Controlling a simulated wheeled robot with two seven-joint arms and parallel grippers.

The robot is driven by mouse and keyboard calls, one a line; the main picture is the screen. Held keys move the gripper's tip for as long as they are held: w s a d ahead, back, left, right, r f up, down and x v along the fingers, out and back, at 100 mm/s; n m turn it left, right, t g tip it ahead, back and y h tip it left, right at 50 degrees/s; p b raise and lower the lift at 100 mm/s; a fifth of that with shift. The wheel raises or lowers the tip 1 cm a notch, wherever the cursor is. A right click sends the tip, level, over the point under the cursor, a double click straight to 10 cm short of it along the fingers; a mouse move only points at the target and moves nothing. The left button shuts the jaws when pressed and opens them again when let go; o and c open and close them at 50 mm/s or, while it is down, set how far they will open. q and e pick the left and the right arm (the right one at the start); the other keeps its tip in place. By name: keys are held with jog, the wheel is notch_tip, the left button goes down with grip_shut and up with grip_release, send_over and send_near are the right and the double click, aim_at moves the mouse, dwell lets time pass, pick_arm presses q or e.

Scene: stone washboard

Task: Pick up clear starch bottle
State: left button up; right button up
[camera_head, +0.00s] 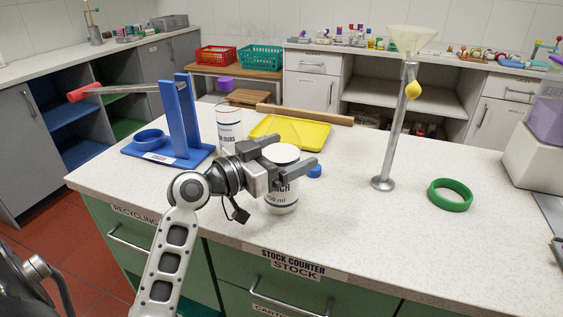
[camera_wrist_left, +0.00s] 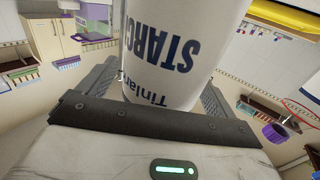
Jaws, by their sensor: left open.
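The white starch bottle (camera_head: 281,198) stands upright near the front edge of the stone counter, with dark lettering ending in "RCH" and "ml". My left gripper (camera_head: 293,153) is open, with one finger on each side of the bottle's upper part. In the left wrist view the bottle (camera_wrist_left: 172,55) fills the middle, its "STARCH" label upside down, between the two grey fingers (camera_wrist_left: 160,88). Whether either finger touches it cannot be told. My right gripper is not in view.
A blue stand (camera_head: 178,120) and a clear labelled container (camera_head: 229,125) are to the left. A funnel stand (camera_head: 384,183) and green ring (camera_head: 450,195) are right; the front right counter is clear.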

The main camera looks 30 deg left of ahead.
pick_arm(q)
jog(key=shift+w+d, duration=0.15)
jog(key=shift+w, duration=0.35)
jog(key=shift+c, duration=0.2)
jog(key=c, duration=1.1)
jog(key=shift+r, duration=0.1)
jog(key=c, duration=0.3)
jog(key=shift+r, duration=0.1)
